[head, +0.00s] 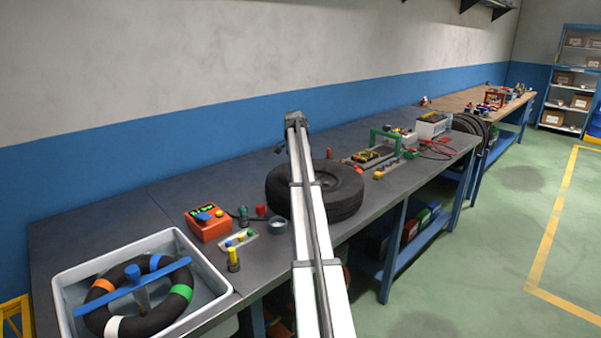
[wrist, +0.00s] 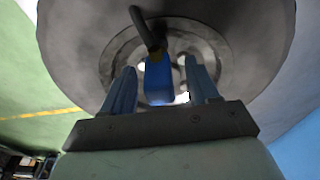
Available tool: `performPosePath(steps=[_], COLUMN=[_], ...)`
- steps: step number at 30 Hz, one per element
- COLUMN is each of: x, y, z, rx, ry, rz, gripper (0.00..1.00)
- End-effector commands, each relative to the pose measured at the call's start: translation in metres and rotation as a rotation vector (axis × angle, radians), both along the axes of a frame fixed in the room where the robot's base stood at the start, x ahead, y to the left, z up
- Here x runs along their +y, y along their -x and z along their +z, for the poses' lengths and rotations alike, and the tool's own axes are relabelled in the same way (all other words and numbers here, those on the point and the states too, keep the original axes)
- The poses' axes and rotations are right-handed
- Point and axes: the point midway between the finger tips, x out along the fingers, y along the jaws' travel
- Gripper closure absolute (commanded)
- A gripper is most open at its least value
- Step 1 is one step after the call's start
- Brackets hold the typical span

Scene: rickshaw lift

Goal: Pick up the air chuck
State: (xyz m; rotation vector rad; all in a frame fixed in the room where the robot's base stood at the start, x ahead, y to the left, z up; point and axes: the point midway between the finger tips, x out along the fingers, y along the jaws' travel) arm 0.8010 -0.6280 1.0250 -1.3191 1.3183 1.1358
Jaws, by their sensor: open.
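The air chuck (wrist: 158,85) shows in the wrist view as a blue body with a yellowish collar and a dark hose or stem at its upper end. My gripper (wrist: 160,68) is open, with one finger to the left of the blue body and one to the right. A gap shows on the left side; on the right the finger is close, and I cannot tell whether it touches. In the head view my arm covers the area by the black wheel, and I cannot make out the chuck or the fingers there.
A black wheel (head: 343,190) lies on the grey workbench (head: 120,215); a large round wheel face (wrist: 240,45) fills the wrist view. A white tub (head: 205,262) with an inner tube, a red-orange box (head: 207,222) and small parts stand left. A battery (head: 433,125) and leads stand farther right.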

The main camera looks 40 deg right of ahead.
Motion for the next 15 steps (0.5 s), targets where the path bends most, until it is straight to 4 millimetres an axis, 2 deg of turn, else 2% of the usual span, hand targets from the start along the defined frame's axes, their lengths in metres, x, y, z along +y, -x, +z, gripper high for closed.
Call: performPosePath(steps=[4, 11, 15], x=[-0.002, -0.003, -0.003], y=[0.001, 0.000, 0.000], z=[-0.016, -0.018, -0.018], rx=[0.000, -0.001, -0.001], ry=[0.000, 0.001, 0.001], rz=[0.000, 0.000, 0.000], gripper=[0.40, 0.40, 0.52])
